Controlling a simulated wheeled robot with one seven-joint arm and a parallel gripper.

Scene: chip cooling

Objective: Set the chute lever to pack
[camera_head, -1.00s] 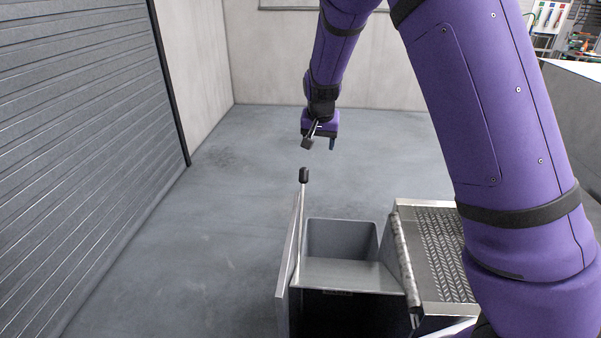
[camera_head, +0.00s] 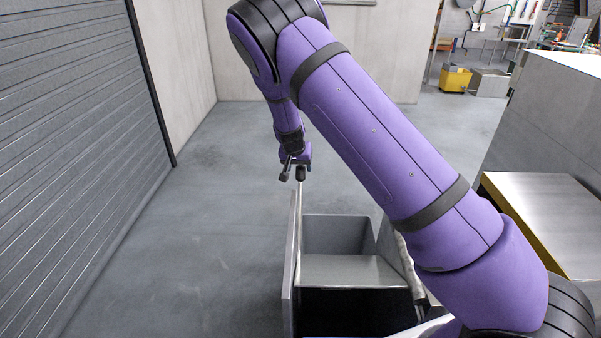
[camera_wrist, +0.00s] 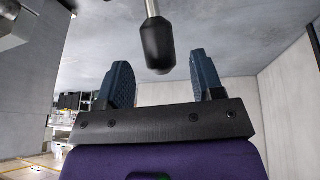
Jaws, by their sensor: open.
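The chute lever is a thin metal rod with a black knob (camera_head: 300,174). It stands upright at the left side of the grey chute box (camera_head: 335,268). In the wrist view the black lever knob (camera_wrist: 157,45) shows between and above the two blue fingers, with its rod running up out of the frame. My gripper (camera_head: 293,170) is at the knob in the head view. In the wrist view my gripper (camera_wrist: 163,82) is open, with a finger on each side of the knob's line. I cannot tell whether either finger touches the knob.
A metal panel (camera_head: 290,270) edges the box on the left. A steel-topped unit with a yellow edge (camera_head: 550,215) stands at the right. A ribbed shutter (camera_head: 75,150) lines the far left. The floor left of the box is clear.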

